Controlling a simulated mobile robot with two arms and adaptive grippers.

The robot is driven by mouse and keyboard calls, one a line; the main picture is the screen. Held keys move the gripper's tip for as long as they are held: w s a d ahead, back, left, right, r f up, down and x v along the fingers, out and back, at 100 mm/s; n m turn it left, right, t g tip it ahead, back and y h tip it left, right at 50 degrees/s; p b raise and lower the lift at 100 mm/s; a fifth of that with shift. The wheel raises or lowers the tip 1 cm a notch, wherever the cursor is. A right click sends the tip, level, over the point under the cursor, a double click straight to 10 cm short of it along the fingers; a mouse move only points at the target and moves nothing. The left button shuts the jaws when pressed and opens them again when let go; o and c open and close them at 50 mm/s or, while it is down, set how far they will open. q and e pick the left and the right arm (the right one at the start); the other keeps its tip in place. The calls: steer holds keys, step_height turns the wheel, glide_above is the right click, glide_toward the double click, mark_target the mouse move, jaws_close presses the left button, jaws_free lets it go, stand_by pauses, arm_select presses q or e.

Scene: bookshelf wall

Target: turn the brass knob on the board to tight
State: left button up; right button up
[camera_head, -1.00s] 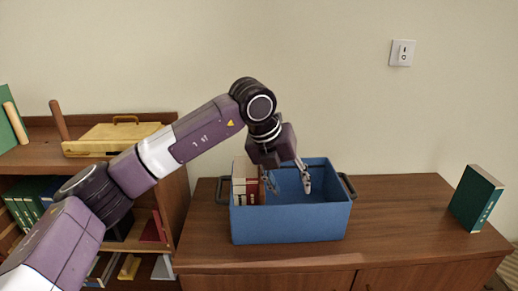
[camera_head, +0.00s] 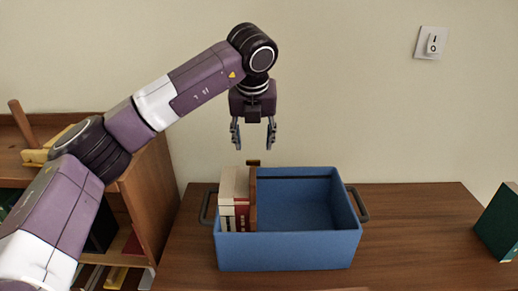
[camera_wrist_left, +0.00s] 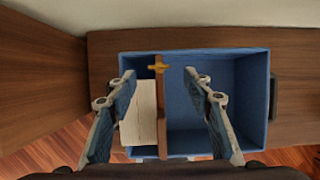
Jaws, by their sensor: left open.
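The small brass knob (camera_head: 253,162) sits at the far top end of an upright brown board (camera_head: 253,203) inside a blue crate (camera_head: 290,252). The board stands against the right side of several pale and red books (camera_head: 234,195). In the left wrist view the knob (camera_wrist_left: 158,66) looks cross-shaped, with its bar lying across the board (camera_wrist_left: 162,125). My left gripper (camera_head: 253,140) points down, open and empty, above the knob and apart from it. The wrist view shows the knob between the open fingers (camera_wrist_left: 158,78). My right gripper is not in view.
The crate stands on a wooden cabinet top (camera_head: 400,215), with a dark handle (camera_head: 359,203) at each end. Its right part is empty. A green book (camera_head: 497,222) stands at the far right. A wooden shelf (camera_head: 148,200) is at the left. A switch (camera_head: 431,43) is on the wall.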

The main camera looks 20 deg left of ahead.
mark_target(253, 163)
arm_select(q)
steer(key=shift+w+f, duration=0.25)
steer(key=shift+f, duration=0.1)
steer(key=shift+a+f, duration=0.1)
steer(key=shift+f, duration=0.25)
steer(key=x, duration=0.2)
steer(key=p+x, duration=0.1)
steer(key=x, duration=0.1)
steer(key=shift+s+f, duration=0.1)
steer(key=shift+f, duration=0.7)
steer(key=c, duration=1)
steer(key=shift+c, duration=0.7)
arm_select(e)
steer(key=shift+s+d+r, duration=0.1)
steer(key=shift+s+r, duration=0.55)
